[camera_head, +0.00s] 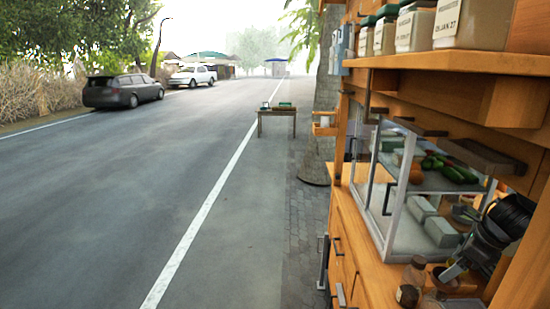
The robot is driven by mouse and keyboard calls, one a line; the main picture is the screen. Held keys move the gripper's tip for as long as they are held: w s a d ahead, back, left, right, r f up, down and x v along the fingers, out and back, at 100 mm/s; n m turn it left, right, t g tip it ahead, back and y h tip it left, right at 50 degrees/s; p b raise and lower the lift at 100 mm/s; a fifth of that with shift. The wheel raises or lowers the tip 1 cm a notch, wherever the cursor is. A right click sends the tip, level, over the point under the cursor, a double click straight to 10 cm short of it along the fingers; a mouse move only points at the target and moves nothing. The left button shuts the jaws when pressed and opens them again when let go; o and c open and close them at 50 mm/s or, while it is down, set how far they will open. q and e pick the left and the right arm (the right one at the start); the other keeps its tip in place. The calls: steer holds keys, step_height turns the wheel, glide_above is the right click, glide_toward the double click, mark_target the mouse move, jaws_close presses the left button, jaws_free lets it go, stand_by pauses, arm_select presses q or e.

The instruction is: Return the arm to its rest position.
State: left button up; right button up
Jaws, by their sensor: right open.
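My right gripper (450,272) is at the lower right, low over the wooden counter of the stall. The black end of my right arm reaches down to it from the right. It is open, and I see nothing held between its fingers. Small brown clay-like vessels (415,272) stand on the counter just left of it; one in front has a dark round top (407,295). I cannot tell whether the gripper touches any of them. My left gripper is not in view.
A glass display case (400,195) with vegetables and pale blocks stands close behind and left of my right gripper. A wooden shelf (470,62) with labelled containers (418,28) hangs above. The road (130,190) at left is open, with a small table (276,113) farther off.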

steer(key=p+v, duration=0.2)
steer(key=v, duration=0.4)
steer(key=b+x, duration=0.3)
steer(key=x, duration=0.8)
steer(key=shift+s, duration=0.1)
steer(key=r+p, duration=0.2)
steer(key=r, duration=0.1)
steer(key=shift+w, duration=0.25)
steer(key=shift+r, duration=0.35)
steer(key=shift+s+f+b, duration=0.1)
steer(key=shift+s+b, duration=0.2)
steer(key=shift+b, duration=0.1)
steer(key=shift+s+d, duration=0.1)
